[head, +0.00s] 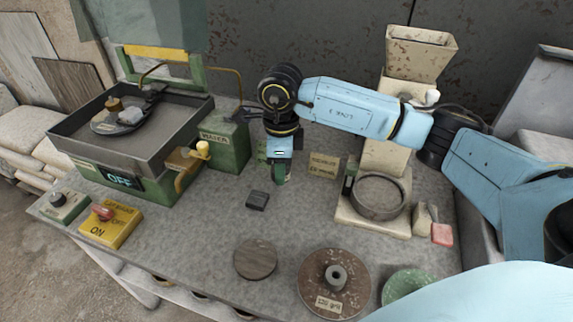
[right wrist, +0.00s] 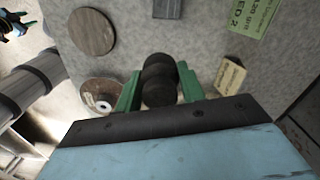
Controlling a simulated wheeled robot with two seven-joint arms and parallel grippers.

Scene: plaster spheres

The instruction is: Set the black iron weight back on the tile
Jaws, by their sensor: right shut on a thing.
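My right gripper (head: 280,178) points down above the grey bench, a little right of and behind a small dark square tile (head: 257,200). In the right wrist view its green fingers (right wrist: 160,90) are shut on the black iron weight (right wrist: 160,80), a dark rounded piece with a narrower waist. The tile also shows at the top of the right wrist view (right wrist: 167,9), apart from the weight, and its visible top is bare. In the head view the gripper hides most of the weight.
A wooden disc (head: 255,259) and a rusty disc (head: 334,284) lie near the front. A cream stand with a ring (head: 379,196) is to the right, a green machine with a grey tray (head: 130,150) to the left. Bench around the tile is clear.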

